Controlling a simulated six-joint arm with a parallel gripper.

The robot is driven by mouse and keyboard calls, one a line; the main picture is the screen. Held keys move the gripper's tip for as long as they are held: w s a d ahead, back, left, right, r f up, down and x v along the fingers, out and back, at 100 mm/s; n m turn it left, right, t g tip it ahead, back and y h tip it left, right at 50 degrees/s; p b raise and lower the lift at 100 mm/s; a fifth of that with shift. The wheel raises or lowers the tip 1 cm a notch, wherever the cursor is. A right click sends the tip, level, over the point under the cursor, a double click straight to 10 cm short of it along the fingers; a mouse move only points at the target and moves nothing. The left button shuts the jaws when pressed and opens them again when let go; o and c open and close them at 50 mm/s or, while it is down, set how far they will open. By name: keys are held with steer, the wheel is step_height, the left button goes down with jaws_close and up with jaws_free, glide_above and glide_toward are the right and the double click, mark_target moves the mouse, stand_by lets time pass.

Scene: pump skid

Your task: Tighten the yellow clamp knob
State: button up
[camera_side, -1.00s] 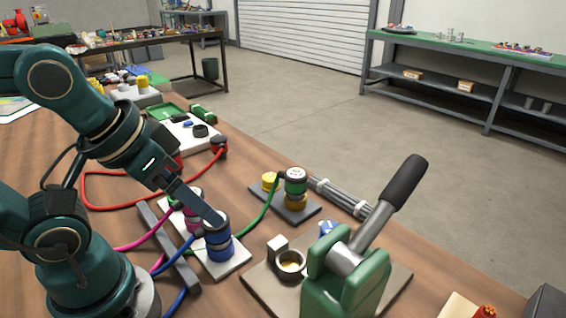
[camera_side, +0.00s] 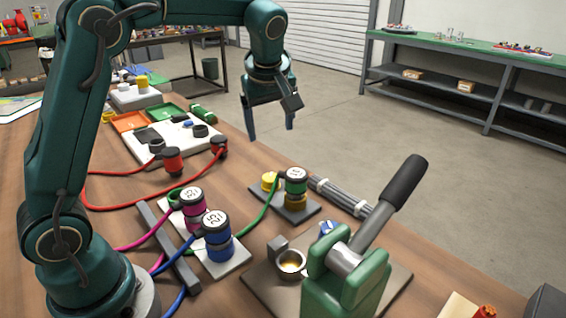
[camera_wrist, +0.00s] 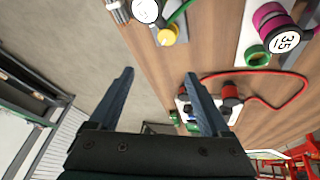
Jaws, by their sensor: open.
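A small yellow knob (camera_side: 270,181) stands on a dark grey plate (camera_side: 268,202), left of a green-collared coupling with a white cap (camera_side: 296,176). It also shows near the top of the wrist view as a yellow round knob (camera_wrist: 167,36). A second yellow cylinder (camera_side: 142,87) stands on a white block at the back left. I cannot tell from its shape alone which one is the clamp knob. My gripper (camera_side: 271,133) is raised above and behind the plate, fingers down, open and empty. Its spread fingers show in the wrist view (camera_wrist: 160,73), apart from the knob.
Blue and magenta couplings (camera_side: 217,238) stand on a white plate left of the knob, with hoses trailing. A green lever press with a black handle (camera_side: 404,182) rises at front right. A bundle of grey rods (camera_side: 338,195) lies right of the plate. Bare floor lies beyond the table edge.

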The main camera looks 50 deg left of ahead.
steer(key=g, duration=0.2)
glide_toward(271, 177)
steer(key=shift+x, duration=4.35)
jaws_close()
steer(key=m+t, duration=0.1)
steer(key=m, duration=0.2)
steer(key=shift+s, duration=0.15)
steer(key=shift+m+t+h, duration=0.5)
steer(key=shift+m+h, duration=0.1)
steer(key=shift+m, duration=1.4)
